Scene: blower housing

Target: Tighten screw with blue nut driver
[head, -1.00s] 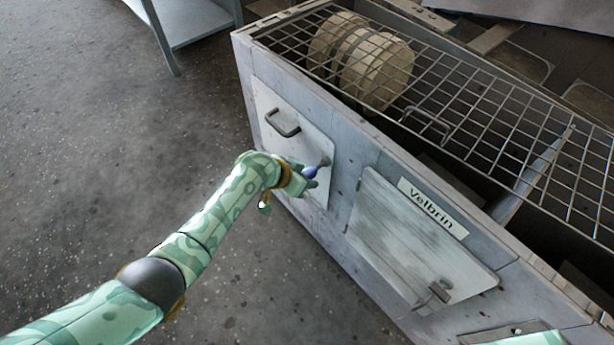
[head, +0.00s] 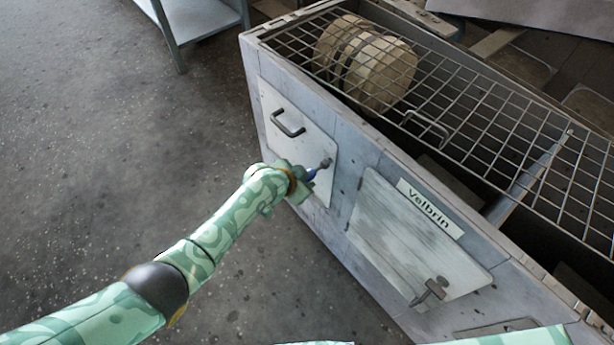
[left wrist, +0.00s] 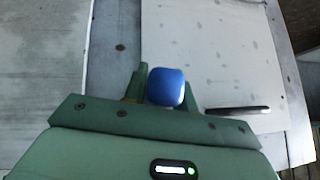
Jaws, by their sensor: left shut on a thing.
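My left gripper (head: 302,180) is shut on the blue nut driver (head: 311,174) in front of the white panel with a handle (head: 312,141) on the housing's side. The blue handle end (left wrist: 166,87) shows between the fingers in the left wrist view. In the head view, the driver's tip points at a grey round screw or knob (head: 326,162) near the panel's right edge. I cannot tell whether the tip is seated on it. My right gripper is not in view.
The grey housing (head: 352,140) has a wire grid (head: 480,105) on top, over a beige drum (head: 375,70). To the right is a closed hatch (head: 405,240) with a latch (head: 430,291) under a "Velbrin" label (head: 430,207). Open floor (head: 120,150) lies left.

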